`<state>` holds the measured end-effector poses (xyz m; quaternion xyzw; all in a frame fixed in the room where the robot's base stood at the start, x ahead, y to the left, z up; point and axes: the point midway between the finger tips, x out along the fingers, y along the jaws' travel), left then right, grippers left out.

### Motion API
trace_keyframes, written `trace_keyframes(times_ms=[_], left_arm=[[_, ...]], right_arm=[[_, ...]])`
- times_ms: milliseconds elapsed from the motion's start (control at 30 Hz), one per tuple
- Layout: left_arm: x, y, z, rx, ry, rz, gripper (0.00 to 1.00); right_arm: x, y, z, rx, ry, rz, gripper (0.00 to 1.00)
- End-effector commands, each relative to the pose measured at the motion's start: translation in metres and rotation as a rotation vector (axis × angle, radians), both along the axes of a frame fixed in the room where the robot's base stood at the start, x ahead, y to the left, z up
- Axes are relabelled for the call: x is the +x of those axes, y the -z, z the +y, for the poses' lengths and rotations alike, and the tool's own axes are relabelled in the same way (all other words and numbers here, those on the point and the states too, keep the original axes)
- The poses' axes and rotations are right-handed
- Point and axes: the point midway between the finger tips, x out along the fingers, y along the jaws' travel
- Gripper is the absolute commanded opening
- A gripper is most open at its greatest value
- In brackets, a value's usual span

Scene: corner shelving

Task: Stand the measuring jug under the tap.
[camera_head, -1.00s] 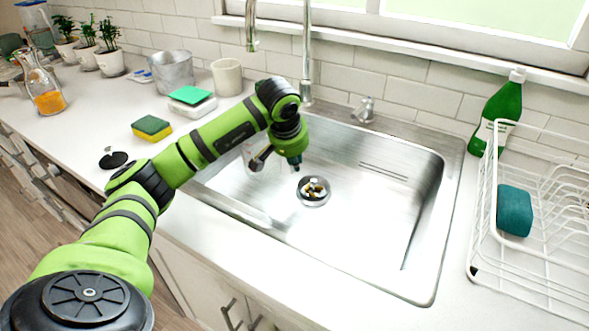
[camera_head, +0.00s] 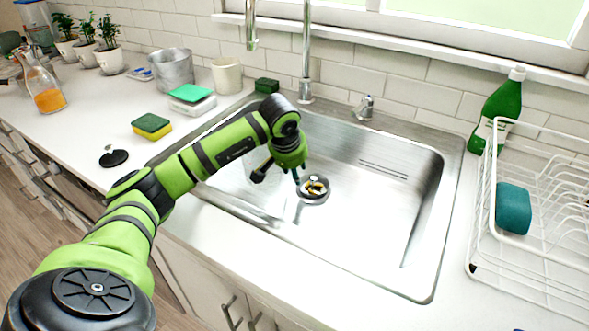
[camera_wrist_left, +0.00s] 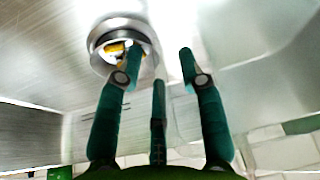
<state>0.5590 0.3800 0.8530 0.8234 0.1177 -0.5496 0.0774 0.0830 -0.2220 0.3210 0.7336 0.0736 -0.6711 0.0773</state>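The tap (camera_head: 307,50) rises behind the steel sink (camera_head: 385,215), its spout (camera_head: 251,25) hanging at the upper middle of the head view. My left gripper (camera_head: 279,177) is low over the sink's left part, beside the drain (camera_head: 313,188). In the left wrist view its teal fingers (camera_wrist_left: 160,62) are spread, with the drain (camera_wrist_left: 120,38) beyond them. Faint pale streaks show near the fingers; I cannot tell whether they are clear glass or reflections. I cannot make out a measuring jug for certain. My right gripper is not in view.
A glass carafe of orange liquid (camera_head: 48,98), a sponge (camera_head: 151,126), a metal bucket (camera_head: 172,70) and a cream cup (camera_head: 227,75) stand on the left counter. A green bottle (camera_head: 499,110) and white dish rack (camera_head: 545,255) are right. The sink's right half is clear.

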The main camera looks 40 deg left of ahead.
Motion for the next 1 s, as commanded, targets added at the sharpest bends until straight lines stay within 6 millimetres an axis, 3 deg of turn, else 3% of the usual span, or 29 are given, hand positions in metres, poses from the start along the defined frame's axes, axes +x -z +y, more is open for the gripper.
trace_keyframes(times_ms=[167, 700, 1000], left_arm=[[-0.002, -0.011, 0.000, 0.001, 0.001, -0.004, 0.39], [-0.039, -0.104, -0.012, 0.001, -0.001, -0.004, 0.39], [-0.044, -0.114, -0.013, 0.000, -0.001, 0.000, 0.39]], right_arm=[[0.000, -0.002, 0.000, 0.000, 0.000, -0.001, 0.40], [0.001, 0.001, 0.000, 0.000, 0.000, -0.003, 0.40], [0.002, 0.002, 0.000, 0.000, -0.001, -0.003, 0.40]])
